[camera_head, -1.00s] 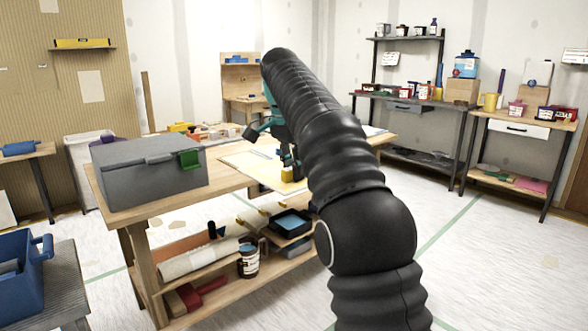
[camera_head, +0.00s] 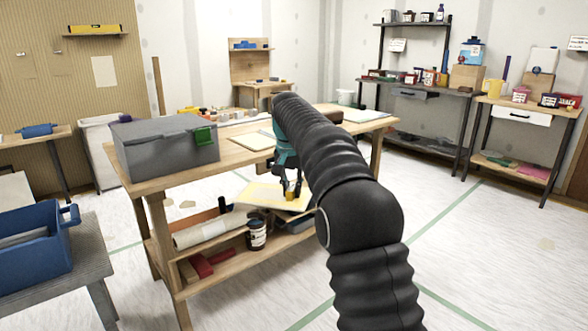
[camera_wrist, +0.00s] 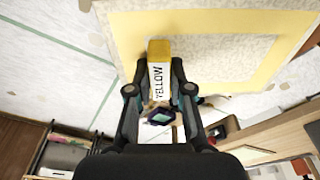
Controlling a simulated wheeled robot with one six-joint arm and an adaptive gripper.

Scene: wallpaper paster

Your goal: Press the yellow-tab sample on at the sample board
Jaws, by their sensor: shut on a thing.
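My gripper (camera_wrist: 160,96) is shut on the yellow tab (camera_wrist: 159,72), a white piece with a yellow end marked "YELLOW". The tab is at the edge of the yellow-tab sample (camera_wrist: 125,38), a sheet with a yellow border and a pale textured middle. In the head view the sample (camera_head: 262,195) hangs tilted in front of the workbench, partly hidden by my arm. My gripper (camera_head: 291,190) is above its right part there. A tan ribbed panel (camera_head: 60,75) with a small pale sheet stands at the far left; I cannot tell whether it is the sample board.
The workbench (camera_head: 150,185) carries a grey toolbox (camera_head: 165,150) and pale sheets. Its lower shelf holds a roll (camera_head: 210,230) and a can (camera_head: 256,235). A blue crate (camera_head: 30,240) stands at lower left. Floor at right is open.

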